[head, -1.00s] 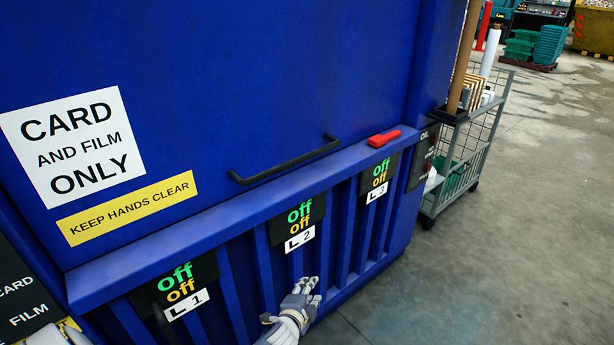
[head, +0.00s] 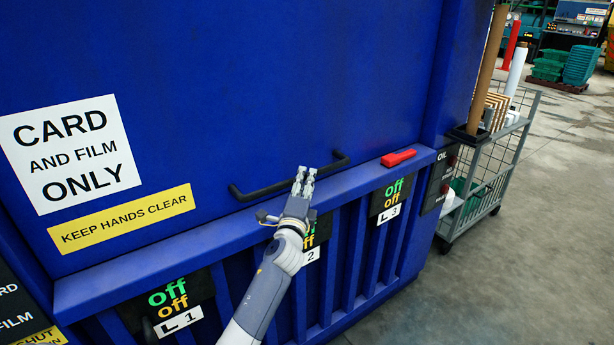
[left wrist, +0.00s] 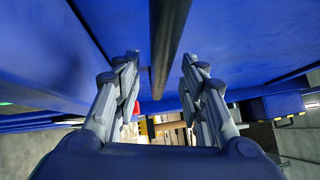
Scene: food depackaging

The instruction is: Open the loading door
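The loading door (head: 260,80) is a large blue panel, closed down to the ledge below it. A black bar handle (head: 262,191) runs along its lower part. My left gripper (head: 303,178) is in front of the right half of the handle and covers part of it. In the left wrist view the two fingers (left wrist: 160,75) are open and spread apart. The dark handle bar (left wrist: 164,40) shows between and beyond them, and the fingers are not closed on it. I cannot tell whether either finger touches it. My right gripper is not in view.
A red latch-like piece (head: 398,158) sits on the blue ledge (head: 140,276) at right. Panels reading "off" line the front below. A grey wire cart (head: 490,185) with tubes stands to the right. Concrete floor (head: 540,240) is open beyond it.

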